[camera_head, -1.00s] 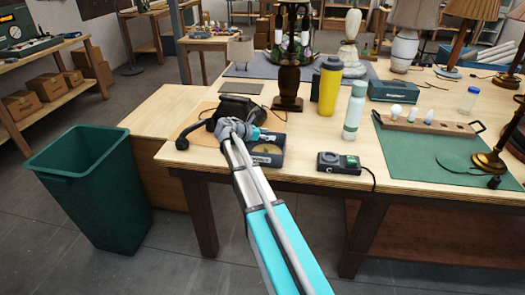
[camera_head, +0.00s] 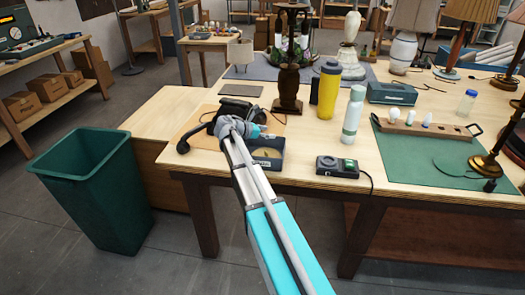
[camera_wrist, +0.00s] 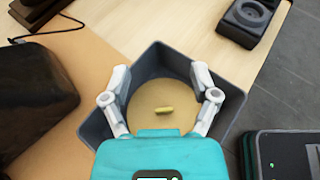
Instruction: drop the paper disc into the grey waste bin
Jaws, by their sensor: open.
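The paper disc (camera_wrist: 146,97) looks like a flat tan round lying in a dark open tray (camera_wrist: 236,98) in the wrist view. A small yellow piece (camera_wrist: 164,111) lies on it. In the head view the tray (camera_head: 267,164) sits near the table's front left edge. My gripper (camera_wrist: 161,90) is open and empty above the tray, its fingers on either side of the disc. My gripper (camera_head: 232,128) also shows in the head view, covering part of the tray. The waste bin (camera_head: 95,205) stands on the floor left of the table and looks dark green, not grey.
A black object (camera_head: 236,107) lies behind my gripper on a tan mat. A meter (camera_head: 338,166) sits right of the tray, with a pale bottle (camera_head: 353,115) and yellow tumbler (camera_head: 329,88) behind. Floor is clear between bin and shelf (camera_head: 45,105).

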